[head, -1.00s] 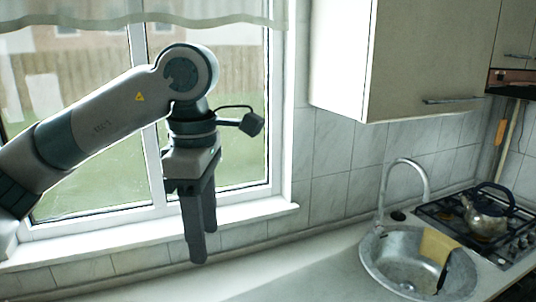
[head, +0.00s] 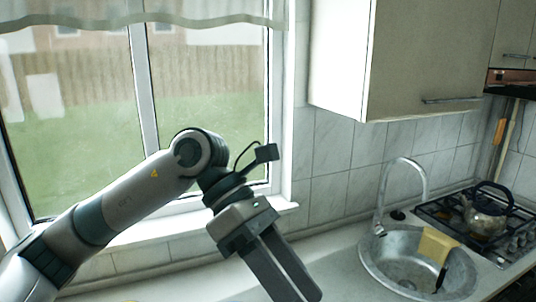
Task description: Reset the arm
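My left gripper (head: 288,276) is in the lower middle of the head view, its arm coming in from the left. It points down and to the right, in front of the window sill and above the counter (head: 345,282). Its two dark fingers lie side by side with little gap showing, and their tips reach the bottom edge of the picture. Nothing is seen held between them. My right gripper is not in view.
A metal sink (head: 385,262) with a tap (head: 423,180) and a yellow cloth (head: 437,245) is at the right. A kettle (head: 487,212) stands on the stove (head: 447,211) behind it. A wall cabinet (head: 430,60) hangs above. The window (head: 80,110) fills the left.

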